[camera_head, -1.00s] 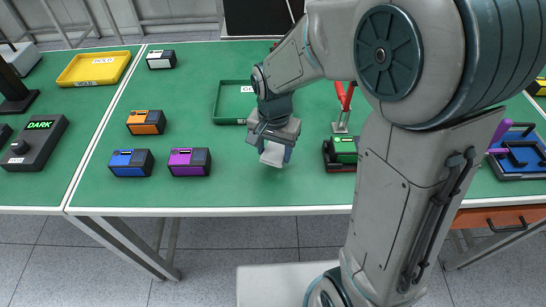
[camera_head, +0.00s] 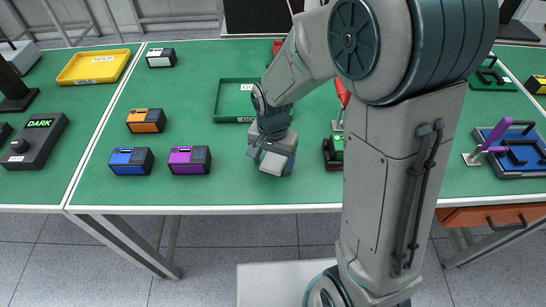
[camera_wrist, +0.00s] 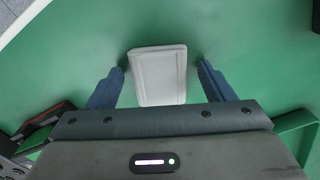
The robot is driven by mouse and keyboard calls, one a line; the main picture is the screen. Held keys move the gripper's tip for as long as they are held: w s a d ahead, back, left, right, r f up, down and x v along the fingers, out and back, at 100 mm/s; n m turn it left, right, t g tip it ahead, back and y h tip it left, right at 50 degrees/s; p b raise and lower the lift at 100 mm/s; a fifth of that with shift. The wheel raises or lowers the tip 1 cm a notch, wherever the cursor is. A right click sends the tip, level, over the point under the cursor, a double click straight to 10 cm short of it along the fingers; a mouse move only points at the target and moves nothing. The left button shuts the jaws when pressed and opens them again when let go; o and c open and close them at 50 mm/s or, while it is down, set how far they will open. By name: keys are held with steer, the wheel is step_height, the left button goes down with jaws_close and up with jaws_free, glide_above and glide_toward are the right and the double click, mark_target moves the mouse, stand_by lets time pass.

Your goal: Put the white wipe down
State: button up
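The white wipe (camera_wrist: 158,76) is a flat pale pad between my two fingers in the wrist view. In the head view, the wipe (camera_head: 273,164) shows just below my gripper (camera_head: 272,156), over the front part of the green table. Its underside is hidden, so I cannot tell how it meets the table.
A green tray (camera_head: 222,97) stands behind my gripper. Purple (camera_head: 189,161), blue (camera_head: 130,162) and orange (camera_head: 146,121) boxes stand to the left. A small green-and-black device (camera_head: 333,154) is close on the right, partly hidden by my arm. The table's front edge (camera_head: 230,209) is near.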

mark_target(273, 162)
steer(key=shift+r, duration=0.1)
step_height(273, 162, up, 11)
steer(key=s+d+r+n+t, duration=0.1)
steer(key=s+d+n, duration=0.1)
steer(key=s+d, duration=0.4)
steer(key=s+d+r+n+t, duration=0.2)
steer(key=s+d, duration=0.4)
steer(key=shift+d+r+n, duration=0.15)
steer(key=shift+r+n, duration=0.1)
steer(key=shift+n, duration=0.15)
steer(key=shift+o, duration=0.4)
stand_by(0.8)
